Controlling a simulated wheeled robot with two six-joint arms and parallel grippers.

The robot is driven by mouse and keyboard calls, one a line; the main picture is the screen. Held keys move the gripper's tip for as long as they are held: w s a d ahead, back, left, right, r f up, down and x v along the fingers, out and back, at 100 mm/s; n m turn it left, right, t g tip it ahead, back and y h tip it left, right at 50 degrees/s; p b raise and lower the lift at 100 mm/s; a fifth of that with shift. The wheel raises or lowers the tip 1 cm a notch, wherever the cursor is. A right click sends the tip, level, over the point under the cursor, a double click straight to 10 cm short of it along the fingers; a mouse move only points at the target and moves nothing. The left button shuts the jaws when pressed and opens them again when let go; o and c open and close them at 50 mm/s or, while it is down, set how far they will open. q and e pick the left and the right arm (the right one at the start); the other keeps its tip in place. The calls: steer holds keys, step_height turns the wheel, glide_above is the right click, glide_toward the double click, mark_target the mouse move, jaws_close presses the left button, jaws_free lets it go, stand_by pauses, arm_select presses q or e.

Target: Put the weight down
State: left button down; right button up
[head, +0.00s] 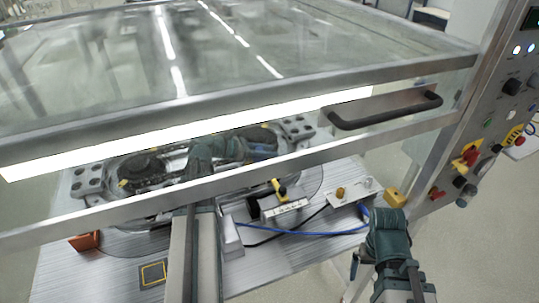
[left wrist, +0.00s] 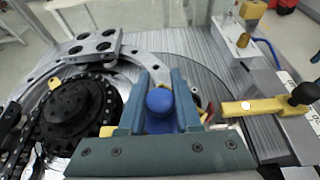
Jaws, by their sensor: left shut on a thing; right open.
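My left gripper (head: 238,150) reaches in under the clear hood, over the ring track (head: 112,172). In the left wrist view its two teal fingers (left wrist: 162,98) are shut on the blue round knob of the weight (left wrist: 160,101). The knob sits between the fingers; the lower part of the weight is hidden, so I cannot tell whether it touches anything below. In the head view the glass and the arm obscure the weight. My right gripper (head: 386,228) is outside the hood at the lower right, open and empty, its fingers hard to make out.
The hood's metal frame (head: 300,160) and black handle (head: 385,110) are above my left arm. A yellow clamp lever (left wrist: 250,107) and a dark round hub (left wrist: 72,110) flank the weight. A control panel (head: 490,110) stands at the right. An orange block (head: 85,241) lies at the table's left.

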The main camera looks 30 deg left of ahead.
arm_select(q)
steer(key=shift+r, duration=0.1)
steer(key=shift+f, duration=0.2)
steer(key=c, duration=0.6)
jaws_free()
steer(key=shift+r, duration=0.1)
steer(key=shift+r, duration=0.25)
steer(key=p+v, duration=0.4)
steer(key=v, duration=0.8)
steer(key=shift+f+p, duration=0.2)
steer(key=shift+p, duration=0.1)
